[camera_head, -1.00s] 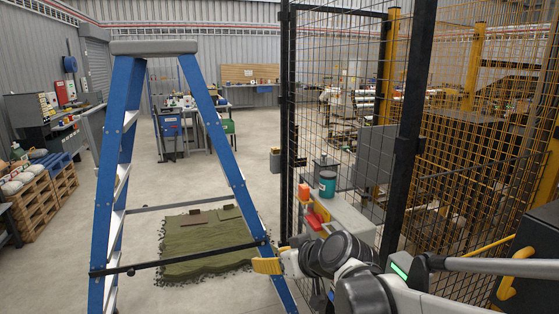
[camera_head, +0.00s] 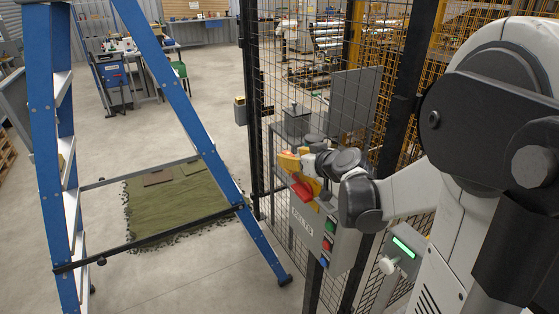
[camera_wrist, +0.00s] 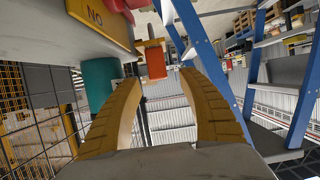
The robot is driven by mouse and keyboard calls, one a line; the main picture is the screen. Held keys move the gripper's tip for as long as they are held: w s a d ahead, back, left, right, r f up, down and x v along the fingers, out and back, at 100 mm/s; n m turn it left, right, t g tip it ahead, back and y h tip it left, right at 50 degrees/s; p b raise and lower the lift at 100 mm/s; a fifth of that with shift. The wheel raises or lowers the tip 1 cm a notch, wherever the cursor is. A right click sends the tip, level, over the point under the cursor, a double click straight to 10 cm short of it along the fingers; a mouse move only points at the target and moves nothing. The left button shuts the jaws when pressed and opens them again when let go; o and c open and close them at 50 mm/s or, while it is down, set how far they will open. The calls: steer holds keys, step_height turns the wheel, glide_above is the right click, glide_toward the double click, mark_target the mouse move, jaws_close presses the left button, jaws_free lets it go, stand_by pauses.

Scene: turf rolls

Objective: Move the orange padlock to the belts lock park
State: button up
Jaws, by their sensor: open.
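The orange padlock (camera_wrist: 155,63) appears as a small orange block in the wrist view, just beyond and between my fingertips. My gripper (camera_wrist: 160,80) has two yellow-orange fingers spread wide on either side of it, with a gap to each. In the head view my gripper (camera_head: 290,162) is at the top of a grey control box (camera_head: 302,222); the padlock cannot be told apart there from the fingers. The box carries lettering that seems to read BELTS. A red item (camera_head: 303,187) sits on the box below my gripper.
A teal canister (camera_wrist: 100,82) is close to one finger in the wrist view, beside a yellow sign (camera_wrist: 97,14). A mesh fence (camera_head: 280,80) stands behind the box. A blue stepladder (camera_head: 190,110) stands to the left, over a green turf mat (camera_head: 175,205).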

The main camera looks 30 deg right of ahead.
mark_target(288, 154)
steer(key=x, duration=0.3)
steer(key=shift+w+f, duration=0.15)
steer(key=shift+w, duration=0.05)
steer(key=shift+s, duration=0.1)
jaws_close()
